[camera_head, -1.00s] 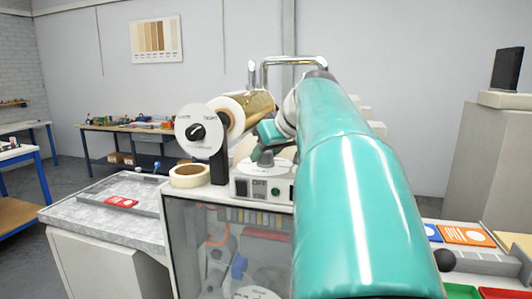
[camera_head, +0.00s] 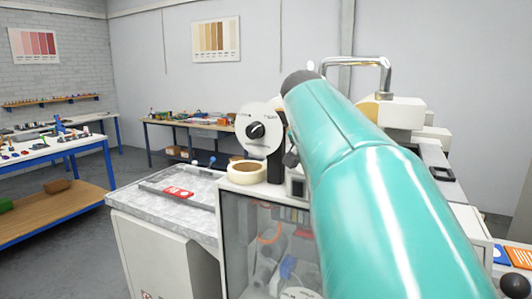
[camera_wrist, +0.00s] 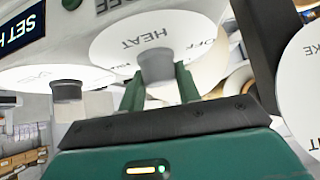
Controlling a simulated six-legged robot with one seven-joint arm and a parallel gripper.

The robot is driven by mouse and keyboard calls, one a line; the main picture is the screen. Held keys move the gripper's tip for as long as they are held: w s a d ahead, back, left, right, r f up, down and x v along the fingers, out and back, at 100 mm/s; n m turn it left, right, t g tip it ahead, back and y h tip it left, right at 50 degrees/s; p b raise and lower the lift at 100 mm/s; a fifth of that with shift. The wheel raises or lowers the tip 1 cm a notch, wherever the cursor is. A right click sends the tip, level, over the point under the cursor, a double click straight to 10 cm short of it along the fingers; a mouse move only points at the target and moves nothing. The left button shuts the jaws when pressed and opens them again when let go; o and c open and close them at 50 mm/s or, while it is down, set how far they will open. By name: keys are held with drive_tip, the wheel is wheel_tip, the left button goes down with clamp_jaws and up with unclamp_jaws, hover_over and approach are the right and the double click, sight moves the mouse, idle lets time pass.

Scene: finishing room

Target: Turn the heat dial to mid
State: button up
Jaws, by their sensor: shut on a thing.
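The heat dial (camera_wrist: 120,45) is a white disc marked HEAT in the wrist view, with a grey knob (camera_wrist: 155,63) at its middle. My gripper (camera_wrist: 160,76) has its green fingers on both sides of this knob and is shut on it. The mid mark and the knob's pointer cannot be read. In the head view my teal arm covers the heat dial and my gripper.
A second grey knob (camera_wrist: 66,88) on a white disc is to the left in the wrist view, near a dark display (camera_wrist: 20,28). A tape roll (camera_head: 246,171) and a white tension dial (camera_head: 258,130) stand left of my arm in the head view.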

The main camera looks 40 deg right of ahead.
drive_tip(key=m+g+h, duration=0.1)
drive_tip(key=m+g, duration=0.1)
drive_tip(key=m, duration=0.1)
drive_tip(key=shift+w+a+m+g, duration=0.1)
drive_tip(key=shift+m+g, duration=0.2)
drive_tip(key=shift+g, duration=0.1)
drive_tip(key=shift+m+g, duration=1.5)
drive_tip(key=shift+m, duration=0.3)
drive_tip(key=o, duration=1)
drive_tip(key=shift+c, duration=0.2)
drive_tip(key=v, duration=1.3)
drive_tip(key=shift+a+r, duration=0.15)
drive_tip(key=shift+r, duration=0.2)
